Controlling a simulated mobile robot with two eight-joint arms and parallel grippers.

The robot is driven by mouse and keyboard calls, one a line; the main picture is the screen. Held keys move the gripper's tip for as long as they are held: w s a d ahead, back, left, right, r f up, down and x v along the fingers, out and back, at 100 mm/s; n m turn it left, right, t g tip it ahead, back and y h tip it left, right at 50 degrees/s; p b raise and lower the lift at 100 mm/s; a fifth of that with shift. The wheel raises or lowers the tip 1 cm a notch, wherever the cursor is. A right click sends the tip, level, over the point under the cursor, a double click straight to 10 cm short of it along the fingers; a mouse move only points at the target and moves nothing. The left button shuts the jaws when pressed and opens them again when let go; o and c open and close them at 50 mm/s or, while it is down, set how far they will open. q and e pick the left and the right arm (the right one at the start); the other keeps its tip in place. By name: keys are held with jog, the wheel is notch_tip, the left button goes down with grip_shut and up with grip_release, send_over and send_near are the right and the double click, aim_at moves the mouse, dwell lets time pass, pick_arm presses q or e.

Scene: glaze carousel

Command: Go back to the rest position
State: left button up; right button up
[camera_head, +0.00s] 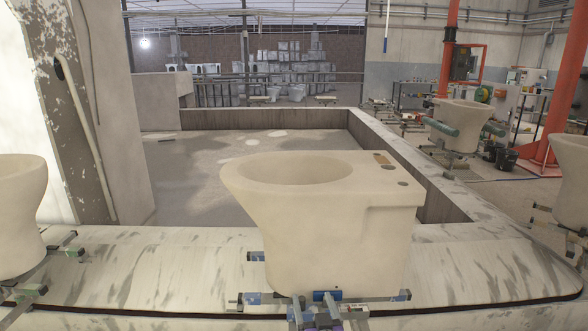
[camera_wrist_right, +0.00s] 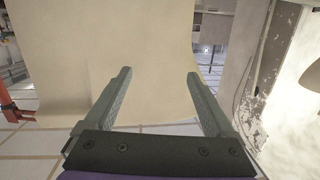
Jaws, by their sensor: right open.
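A pale beige, unglazed toilet bowl (camera_head: 340,225) stands upright on a metal support at the carousel's near edge. My right gripper (camera_head: 313,305) is low in front of it at the bottom of the head view, with a bit of purple showing. In the right wrist view my right gripper (camera_wrist_right: 160,80) is open, its two grey fingers wide apart with nothing between them. The beige bowl wall (camera_wrist_right: 155,45) fills the view beyond the fingers. I cannot tell the exact gap to it. My left gripper does not show.
More beige bowls stand at the left edge (camera_head: 18,215), the right edge (camera_head: 572,180) and the back right (camera_head: 460,125). The worn carousel rim (camera_head: 150,265) runs across the front. A peeling white column (camera_head: 75,110) rises at left; orange posts (camera_head: 447,50) stand at right.

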jog(key=s+d+f+g+h, duration=0.1)
jog(key=s+d+f+g, duration=0.3)
jog(key=s, duration=0.8)
jog(key=s+d+f+m+g, duration=0.1)
jog(key=s+d+f+g, duration=0.35)
jog(key=s, duration=0.75)
jog(key=s+d+f+g+h, duration=0.1)
jog(key=s+d+f+g, duration=0.3)
jog(key=s, duration=0.9)
pick_arm(q)
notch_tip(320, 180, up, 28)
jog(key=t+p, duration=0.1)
jog(key=p, duration=2.3)
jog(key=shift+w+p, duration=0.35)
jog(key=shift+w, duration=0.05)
pick_arm(e)
notch_tip(320, 180, up, 27)
jog(key=w+t, duration=0.1)
jog(key=shift+w+d+r+t, duration=0.15)
jog(key=shift+d+t, duration=0.1)
jog(key=shift+t, duration=0.1)
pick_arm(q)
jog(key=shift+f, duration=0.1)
